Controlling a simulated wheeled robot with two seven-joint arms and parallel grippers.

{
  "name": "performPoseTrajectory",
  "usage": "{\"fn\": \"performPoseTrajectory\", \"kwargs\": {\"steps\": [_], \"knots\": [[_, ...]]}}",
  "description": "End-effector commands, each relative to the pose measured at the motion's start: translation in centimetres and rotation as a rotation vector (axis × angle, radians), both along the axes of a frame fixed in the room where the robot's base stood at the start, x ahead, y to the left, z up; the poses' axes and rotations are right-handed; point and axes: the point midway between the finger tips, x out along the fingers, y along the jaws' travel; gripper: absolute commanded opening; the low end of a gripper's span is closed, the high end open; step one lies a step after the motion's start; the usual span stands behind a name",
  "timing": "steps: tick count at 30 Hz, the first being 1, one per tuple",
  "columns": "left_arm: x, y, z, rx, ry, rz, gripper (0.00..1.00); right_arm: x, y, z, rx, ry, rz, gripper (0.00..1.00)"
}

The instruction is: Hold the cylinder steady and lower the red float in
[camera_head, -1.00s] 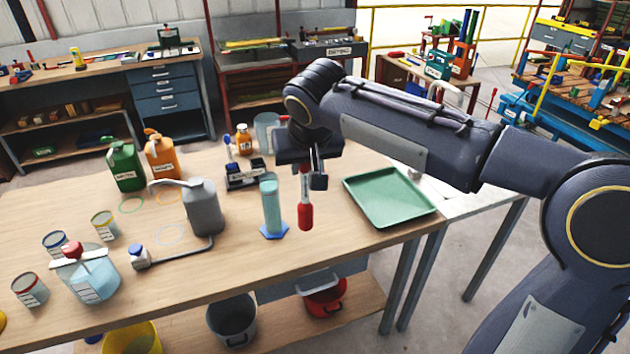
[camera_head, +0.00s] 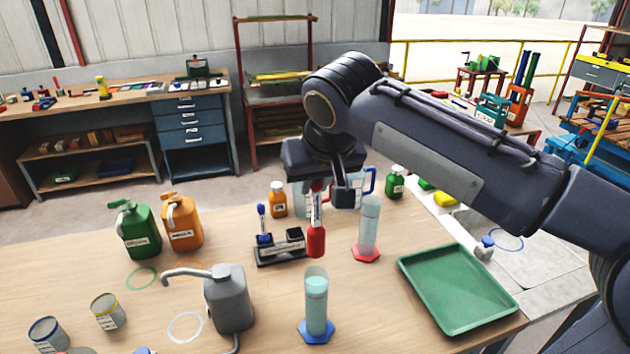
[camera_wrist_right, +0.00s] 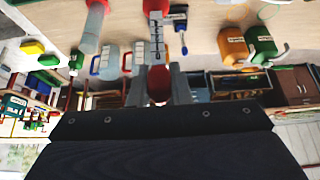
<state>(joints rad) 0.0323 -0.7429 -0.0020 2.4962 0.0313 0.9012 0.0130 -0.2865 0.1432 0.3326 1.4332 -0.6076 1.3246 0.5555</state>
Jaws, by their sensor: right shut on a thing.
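My right gripper (camera_head: 325,195) is shut on the red float (camera_head: 316,241), which hangs upright, its red bulb down and its pale marked stem up. The right wrist view shows the float (camera_wrist_right: 157,45) between the fingers (camera_wrist_right: 158,88). A clear cylinder with a blue base (camera_head: 316,305), holding pale teal liquid, stands below and nearer in the head view. A second cylinder with a red base (camera_head: 369,228) stands just right of the float; it also shows in the wrist view (camera_wrist_right: 92,28). The float looks outside both cylinders. My left gripper is out of view.
A grey can (camera_head: 228,300) with a long spout is to the left. A green tray (camera_head: 458,288) lies at the right. Green (camera_head: 137,232) and orange (camera_head: 183,225) jugs stand farther left.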

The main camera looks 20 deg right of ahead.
Motion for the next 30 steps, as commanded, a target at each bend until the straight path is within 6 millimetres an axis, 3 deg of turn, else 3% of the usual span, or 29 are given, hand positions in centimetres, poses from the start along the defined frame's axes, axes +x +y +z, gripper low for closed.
{"fn": "performPoseTrajectory", "kwargs": {"steps": [12, 30], "knots": [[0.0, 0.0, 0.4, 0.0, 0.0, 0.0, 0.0, -0.1, 0.0, 0.1, 0.0, 0.002, 0.0, 0.0], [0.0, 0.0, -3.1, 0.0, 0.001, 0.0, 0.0, -0.1, 0.0, -4.1, 0.0, 0.002, 0.0, 0.0]]}}
